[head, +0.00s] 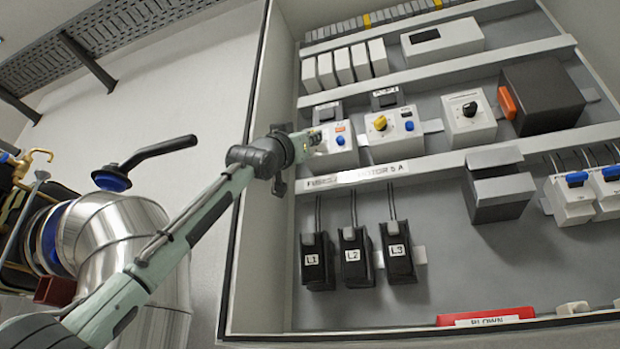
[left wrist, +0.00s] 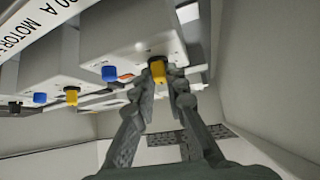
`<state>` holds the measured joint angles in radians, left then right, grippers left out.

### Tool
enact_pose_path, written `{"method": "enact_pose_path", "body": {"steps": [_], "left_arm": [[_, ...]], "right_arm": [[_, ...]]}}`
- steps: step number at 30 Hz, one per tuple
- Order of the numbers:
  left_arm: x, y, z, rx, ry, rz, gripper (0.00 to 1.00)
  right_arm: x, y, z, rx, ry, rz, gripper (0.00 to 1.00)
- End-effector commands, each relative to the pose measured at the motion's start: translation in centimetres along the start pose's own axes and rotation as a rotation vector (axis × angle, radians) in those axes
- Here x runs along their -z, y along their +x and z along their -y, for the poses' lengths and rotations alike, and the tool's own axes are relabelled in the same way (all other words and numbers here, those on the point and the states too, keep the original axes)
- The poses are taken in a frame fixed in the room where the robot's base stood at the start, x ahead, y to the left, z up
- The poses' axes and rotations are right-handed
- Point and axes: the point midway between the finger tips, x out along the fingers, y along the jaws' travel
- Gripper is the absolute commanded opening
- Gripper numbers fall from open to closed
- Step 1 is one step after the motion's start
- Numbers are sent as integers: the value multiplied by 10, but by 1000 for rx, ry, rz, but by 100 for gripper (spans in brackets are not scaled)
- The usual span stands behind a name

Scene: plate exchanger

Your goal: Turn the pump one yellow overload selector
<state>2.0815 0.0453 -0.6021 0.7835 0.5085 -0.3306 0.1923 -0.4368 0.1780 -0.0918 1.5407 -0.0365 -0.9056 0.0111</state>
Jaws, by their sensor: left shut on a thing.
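The left of two white overload modules (head: 343,158) sits on the middle rail of the open cabinet, with a blue button (head: 340,140) and an orange part on its face. My left gripper (head: 312,143) reaches its left side from the left and hides most of its selector in the head view. In the left wrist view the yellow selector (left wrist: 158,72) lies between the fingertips of my left gripper (left wrist: 160,82), which are shut on it. The module's blue button (left wrist: 109,73) is beside it. My right gripper is in neither view.
A second overload module (head: 393,148) with its own yellow selector (head: 380,122) stands just to the right. Black fuse holders (head: 354,258) marked L1, L2 and L3 hang below. The cabinet's left wall (head: 250,240) stands close beside my forearm.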

Motion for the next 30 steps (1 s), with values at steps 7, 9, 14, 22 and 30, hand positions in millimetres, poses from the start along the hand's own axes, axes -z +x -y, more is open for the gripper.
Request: {"method": "enact_pose_path", "body": {"steps": [7, 9, 14, 22, 30], "left_arm": [[1, 0, 2, -31, 33, -4, 0], [1, 0, 1, -32, 34, -5, 0], [1, 0, 2, -32, 33, -5, 0], [1, 0, 2, -31, 32, -4, 34], [0, -1, 2, -32, 31, -3, 34]], "right_arm": [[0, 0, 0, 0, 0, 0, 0], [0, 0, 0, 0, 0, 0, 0], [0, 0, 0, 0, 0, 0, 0], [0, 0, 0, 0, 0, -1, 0], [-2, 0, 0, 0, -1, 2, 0]]}}
